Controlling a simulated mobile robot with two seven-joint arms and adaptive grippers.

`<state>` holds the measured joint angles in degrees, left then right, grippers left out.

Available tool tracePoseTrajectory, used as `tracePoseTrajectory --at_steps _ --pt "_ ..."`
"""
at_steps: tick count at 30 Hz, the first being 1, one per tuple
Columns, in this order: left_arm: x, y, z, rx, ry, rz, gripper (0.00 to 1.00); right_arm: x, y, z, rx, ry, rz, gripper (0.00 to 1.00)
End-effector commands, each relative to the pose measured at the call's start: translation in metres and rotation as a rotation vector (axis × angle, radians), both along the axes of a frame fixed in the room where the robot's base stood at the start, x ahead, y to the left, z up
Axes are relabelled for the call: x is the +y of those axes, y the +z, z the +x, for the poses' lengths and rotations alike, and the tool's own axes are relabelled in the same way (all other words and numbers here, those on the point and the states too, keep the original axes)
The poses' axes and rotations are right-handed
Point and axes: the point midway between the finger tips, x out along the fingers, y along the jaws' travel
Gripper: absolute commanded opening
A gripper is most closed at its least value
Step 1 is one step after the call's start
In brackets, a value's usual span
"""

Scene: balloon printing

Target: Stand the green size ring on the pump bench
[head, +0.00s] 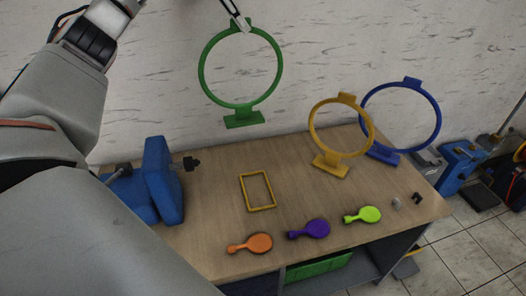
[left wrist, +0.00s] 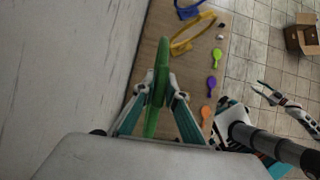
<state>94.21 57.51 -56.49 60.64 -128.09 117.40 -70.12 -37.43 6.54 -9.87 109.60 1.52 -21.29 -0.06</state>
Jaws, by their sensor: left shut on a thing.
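The green size ring (head: 203,72) hangs upright in the air above the bench, its flat foot at the bottom. My left gripper (head: 238,20) is shut on the ring's top tab. In the left wrist view the ring (left wrist: 161,62) shows edge-on between the fingers of my left gripper (left wrist: 160,90). The wooden pump bench (head: 215,215) lies below, with an empty yellow rectangular outline (head: 245,193) on its top. My right gripper (left wrist: 264,90) shows small in the left wrist view, its fingers apart and empty, off to the bench's side.
A yellow ring (head: 313,137) and a blue ring (head: 438,127) stand on the bench's right part. A blue pump (head: 163,180) sits at left. Orange (head: 258,243), purple (head: 314,229) and lime (head: 369,214) balloons lie along the front edge. The wall is close behind.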

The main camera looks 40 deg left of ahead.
Motion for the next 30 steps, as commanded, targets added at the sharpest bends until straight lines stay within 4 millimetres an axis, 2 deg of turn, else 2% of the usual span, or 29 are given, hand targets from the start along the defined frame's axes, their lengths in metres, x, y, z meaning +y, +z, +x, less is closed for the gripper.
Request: tracePoseTrajectory --at_steps 3,9,13,30 --pt "0.008 0.003 0.0 -0.001 -0.035 -0.001 0.0 0.0 0.001 0.0 0.002 -0.003 0.001 0.4" --pt "0.01 0.004 0.0 -0.016 -0.054 -0.01 0.0 -0.001 0.0 -0.001 0.005 -0.003 -0.001 0.4" --pt "0.01 -0.007 -0.001 -0.013 -0.053 -0.008 0.0 -0.003 -0.001 -0.002 0.005 -0.001 -0.004 0.4" --pt "0.01 -0.119 -0.001 -0.011 -0.05 -0.009 0.0 -0.002 -0.002 -0.003 0.006 0.009 -0.007 0.4"
